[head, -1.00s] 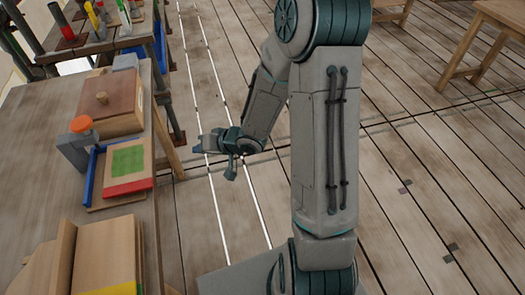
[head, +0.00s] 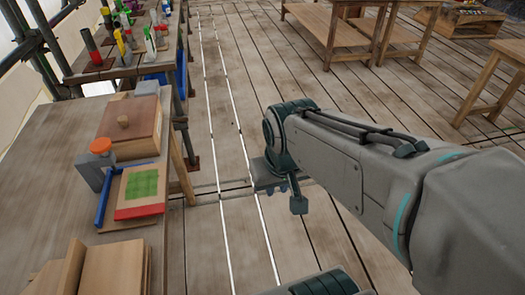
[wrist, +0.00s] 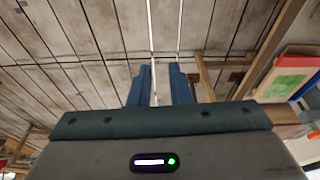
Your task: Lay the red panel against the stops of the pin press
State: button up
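The red panel (head: 139,211) is a light wooden board with a red front strip and a green square on top. It lies flat on the pin press at the left bench. The pin press (head: 93,172) has a grey post with an orange knob and blue stops (head: 104,196) along the panel's left and back sides. I cannot tell whether the panel touches them. My gripper (head: 281,188) is right of the bench, over the floor. In the wrist view my gripper (wrist: 161,85) is open with an empty gap between its blue fingers; the panel (wrist: 288,78) shows at right.
A brown lidded box (head: 130,130) stands behind the press. Wooden boards (head: 112,270) stand at the bench's near end. A rack of coloured tools (head: 125,45) is farther back. Floor between bench and arm is clear; wooden tables (head: 345,40) stand at the back right.

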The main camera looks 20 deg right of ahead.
aim_at(142, 192)
jog(key=z, duration=0.75)
jog(key=i, duration=1.65)
jog(key=u, duration=3.6)
